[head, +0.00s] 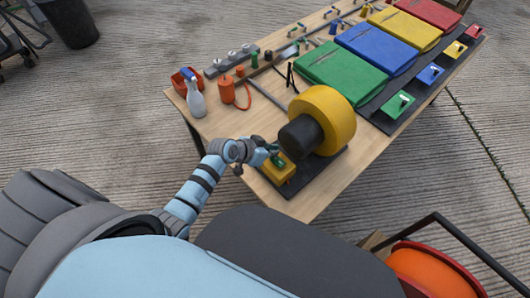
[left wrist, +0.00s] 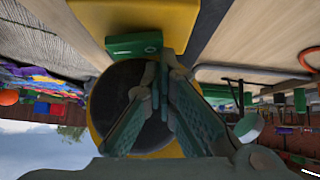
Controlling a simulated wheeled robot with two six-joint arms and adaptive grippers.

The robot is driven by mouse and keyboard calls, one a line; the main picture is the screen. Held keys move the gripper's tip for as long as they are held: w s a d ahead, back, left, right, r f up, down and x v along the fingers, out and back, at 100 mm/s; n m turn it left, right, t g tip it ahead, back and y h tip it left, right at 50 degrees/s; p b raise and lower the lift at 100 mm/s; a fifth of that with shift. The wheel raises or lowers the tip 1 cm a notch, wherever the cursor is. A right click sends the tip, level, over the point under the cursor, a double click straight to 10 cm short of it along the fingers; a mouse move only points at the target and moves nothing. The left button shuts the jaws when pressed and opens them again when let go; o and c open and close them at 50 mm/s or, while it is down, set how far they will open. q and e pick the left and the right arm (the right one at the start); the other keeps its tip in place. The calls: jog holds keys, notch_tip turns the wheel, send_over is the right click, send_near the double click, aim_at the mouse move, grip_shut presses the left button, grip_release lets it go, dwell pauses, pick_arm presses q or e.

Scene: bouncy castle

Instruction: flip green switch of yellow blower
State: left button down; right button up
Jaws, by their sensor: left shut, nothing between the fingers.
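The yellow blower (head: 331,113) with its dark round nozzle stands on a dark base plate at the near end of the wooden table. In front of it is a yellow switch box (head: 282,170), partly covered by my left gripper. The green switch (left wrist: 134,45) shows on the yellow box in the left wrist view. My left gripper (head: 273,156) is shut and empty, its fingertips (left wrist: 160,62) at or very near the green switch; I cannot tell whether they touch. The switch's position is unclear. My right gripper is not in view.
Folded green (head: 341,72), blue (head: 376,48), yellow (head: 406,29) and red (head: 432,12) pieces lie farther back on the wooden table (head: 222,117). A spray bottle (head: 195,98) and an orange canister (head: 227,89) stand at the left edge. An orange-red round object (head: 432,272) is at lower right.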

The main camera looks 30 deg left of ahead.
aim_at(272, 159)
pick_arm(q)
jog(key=shift+d, duration=0.1)
jog(key=shift+s+d+r+p, duration=0.1)
jog(key=shift+d+p, duration=0.15)
jog(key=shift+p, duration=0.1)
jog(key=shift+s+d+r+p, duration=0.15)
jog(key=shift+d+r+p, duration=0.05)
jog(key=shift+d+p, duration=0.3)
jog(key=shift+r+p, duration=0.3)
jog(key=shift+r, duration=0.05)
jog(key=r+p, duration=0.2)
jog(key=a+r+p, duration=0.1)
jog(key=r+p, duration=0.1)
jog(key=shift+s+r, duration=0.1)
jog(key=shift+r, duration=0.2)
jog(key=a+p+v, duration=0.1)
jog(key=v, duration=0.7)
jog(key=shift+s+p, duration=0.3)
jog(key=shift+p, duration=0.05)
